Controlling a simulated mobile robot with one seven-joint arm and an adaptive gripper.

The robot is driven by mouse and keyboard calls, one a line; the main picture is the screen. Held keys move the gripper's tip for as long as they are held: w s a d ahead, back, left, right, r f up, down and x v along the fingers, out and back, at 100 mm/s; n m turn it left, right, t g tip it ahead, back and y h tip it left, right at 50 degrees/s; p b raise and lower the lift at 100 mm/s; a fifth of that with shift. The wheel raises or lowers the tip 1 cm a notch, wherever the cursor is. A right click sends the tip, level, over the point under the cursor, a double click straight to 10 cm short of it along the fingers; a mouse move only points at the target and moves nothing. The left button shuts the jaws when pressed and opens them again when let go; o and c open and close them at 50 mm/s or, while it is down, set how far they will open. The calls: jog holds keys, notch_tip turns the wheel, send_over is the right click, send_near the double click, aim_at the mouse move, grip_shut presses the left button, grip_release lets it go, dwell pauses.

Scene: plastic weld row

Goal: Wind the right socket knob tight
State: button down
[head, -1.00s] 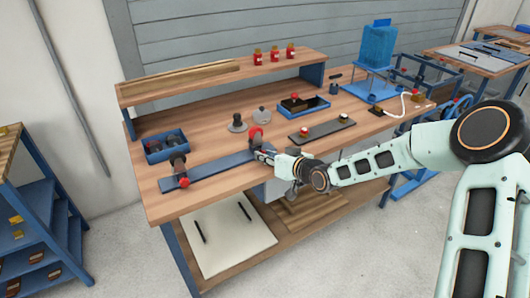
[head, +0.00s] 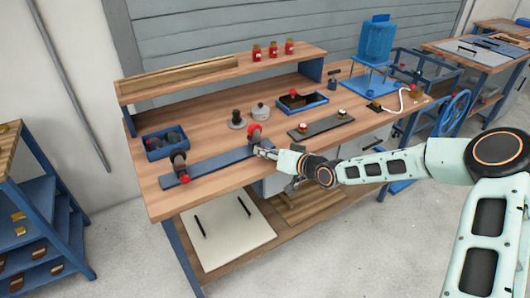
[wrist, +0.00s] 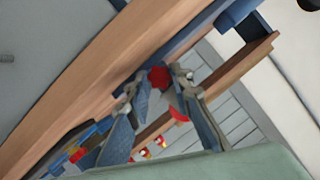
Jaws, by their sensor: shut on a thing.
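A long blue bar (head: 220,162) lies along the front of the workbench, with a socket near each end. The left socket (head: 179,158) has a dark upper part and a red knob (head: 184,179) facing the front. The right socket (head: 254,133) shows a red upper part. My gripper (head: 264,149) reaches it from the front right and is shut on its knob, which the fingers hide in the head view. In the wrist view, red shows between the fingertips of my gripper (wrist: 155,82). How far the knob is turned cannot be told.
Behind the bar stand a blue bin (head: 165,143), a dark round-based piece (head: 237,120) and a grey lidded pot (head: 261,111). A dark plate (head: 321,127) with small knobs lies to the right. A raised shelf (head: 222,78) runs along the back.

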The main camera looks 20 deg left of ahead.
jog(key=c, duration=1.7)
grip_release()
jog(key=v, duration=1.2)
